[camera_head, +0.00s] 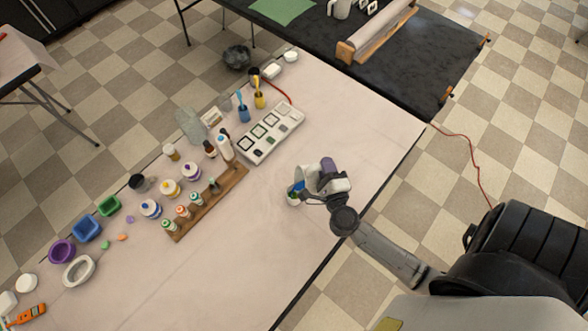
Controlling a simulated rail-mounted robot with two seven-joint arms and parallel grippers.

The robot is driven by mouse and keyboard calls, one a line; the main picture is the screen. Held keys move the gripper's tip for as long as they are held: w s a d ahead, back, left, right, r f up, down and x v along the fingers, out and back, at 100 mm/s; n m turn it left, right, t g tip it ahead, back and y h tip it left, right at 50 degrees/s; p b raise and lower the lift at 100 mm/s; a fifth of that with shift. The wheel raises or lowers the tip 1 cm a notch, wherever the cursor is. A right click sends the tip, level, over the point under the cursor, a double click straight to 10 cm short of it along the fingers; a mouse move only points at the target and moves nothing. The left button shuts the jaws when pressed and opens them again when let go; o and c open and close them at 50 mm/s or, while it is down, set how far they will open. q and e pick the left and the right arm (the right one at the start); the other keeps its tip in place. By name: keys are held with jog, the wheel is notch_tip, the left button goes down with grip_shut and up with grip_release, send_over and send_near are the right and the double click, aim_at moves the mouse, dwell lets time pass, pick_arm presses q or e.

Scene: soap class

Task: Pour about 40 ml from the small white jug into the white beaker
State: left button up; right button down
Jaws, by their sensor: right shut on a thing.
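My right gripper (302,186) is over the right half of the pale table, its arm coming in from the lower right. It is shut on a small white vessel (294,201) with blue and green showing at its top. The fingers hide much of this vessel, so I cannot tell surely that it is the small white jug, nor whether it is tilted or touches the table. I cannot pick out the white beaker with certainty. My left gripper is not in view.
A wooden rack (208,205) with small bottles lies left of the gripper. A white tray (270,134) with dark squares is behind it. Bowls, including a purple one (62,251), stand at the left. The table's front middle is clear. A dark table (400,75) adjoins at the back.

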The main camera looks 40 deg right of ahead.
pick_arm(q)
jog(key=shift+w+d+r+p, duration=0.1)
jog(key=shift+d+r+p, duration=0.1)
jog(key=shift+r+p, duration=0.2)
pick_arm(e)
jog(key=shift+a+r, duration=0.15)
jog(key=shift+r, duration=0.05)
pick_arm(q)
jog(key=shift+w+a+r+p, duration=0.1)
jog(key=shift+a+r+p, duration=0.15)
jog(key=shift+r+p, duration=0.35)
pick_arm(e)
jog(key=shift+w+a+r+n, duration=0.2)
jog(key=shift+w+a+n, duration=0.05)
jog(key=shift+n, duration=0.25)
